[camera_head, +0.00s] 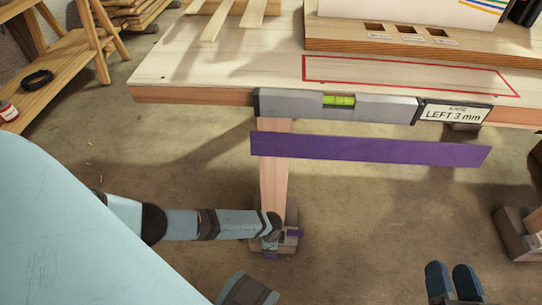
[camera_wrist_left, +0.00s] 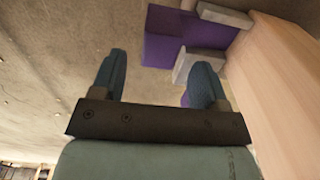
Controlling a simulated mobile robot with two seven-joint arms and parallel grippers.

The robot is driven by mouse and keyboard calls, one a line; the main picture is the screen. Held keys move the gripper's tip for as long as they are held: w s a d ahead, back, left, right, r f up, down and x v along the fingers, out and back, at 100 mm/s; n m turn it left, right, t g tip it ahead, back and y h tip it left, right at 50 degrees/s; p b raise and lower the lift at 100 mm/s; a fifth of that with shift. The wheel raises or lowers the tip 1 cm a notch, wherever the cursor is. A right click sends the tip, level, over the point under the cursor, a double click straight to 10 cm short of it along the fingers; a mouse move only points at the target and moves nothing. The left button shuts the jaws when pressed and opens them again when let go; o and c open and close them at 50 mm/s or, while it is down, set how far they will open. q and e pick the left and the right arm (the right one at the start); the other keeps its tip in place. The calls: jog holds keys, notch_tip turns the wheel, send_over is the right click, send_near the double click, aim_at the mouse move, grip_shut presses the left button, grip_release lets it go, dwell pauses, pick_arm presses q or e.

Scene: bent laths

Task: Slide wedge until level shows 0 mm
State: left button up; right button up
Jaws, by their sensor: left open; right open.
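A spirit level (camera_head: 385,106) with a green vial lies along the table's front edge; its label (camera_head: 456,113) reads "LEFT 3 mm". At the foot of the near table leg (camera_head: 274,170), small purple parts (camera_head: 293,233) show, likely the wedge, mostly hidden by my left arm. In the left wrist view, a purple piece (camera_wrist_left: 163,48) with grey blocks (camera_wrist_left: 186,64) lies beside the wooden leg. My left gripper (camera_wrist_left: 161,72) is open; its fingers point toward the purple piece, with nothing visibly held. My right gripper (camera_head: 453,282) is open and empty at the lower right.
A long purple strip (camera_head: 370,150) shows below the table edge. The tabletop (camera_head: 200,72) has a red outlined area (camera_head: 410,75) and a wooden block with slots (camera_head: 420,45). Another leg foot (camera_head: 518,233) stands at right. A shelf (camera_head: 60,65) stands at left. Floor between the legs is clear.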

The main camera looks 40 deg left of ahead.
pick_arm(q)
notch_tip(320, 180, down, 3)
jog(key=shift+f+b, duration=0.1)
jog(key=shift+b, duration=0.55)
jog(key=shift+f, duration=0.6)
pick_arm(e)
notch_tip(320, 180, down, 3)
jog(key=shift+w+n+g, duration=0.1)
jog(key=shift+n+g, duration=0.2)
jog(key=shift+g, duration=0.3)
pick_arm(q)
jog(key=shift+c, duration=0.2)
grip_shut()
jog(key=shift+w+a+b, duration=0.2)
jog(key=shift+w+a, duration=0.15)
jog(key=shift+w, duration=0.25)
jog(key=shift+w+a+b, duration=0.2)
jog(key=shift+w+a, duration=0.1)
jog(key=shift+w, duration=0.3)
jog(key=shift+w+a, duration=0.15)
jog(key=shift+w, duration=0.05)
pick_arm(e)
jog(key=shift+w+a+r, duration=0.1)
jog(key=shift+w+a, duration=0.3)
jog(key=shift+w, duration=0.45)
pick_arm(q)
jog(key=shift+o, duration=0.2)
grip_release()
jog(key=shift+s, duration=0.1)
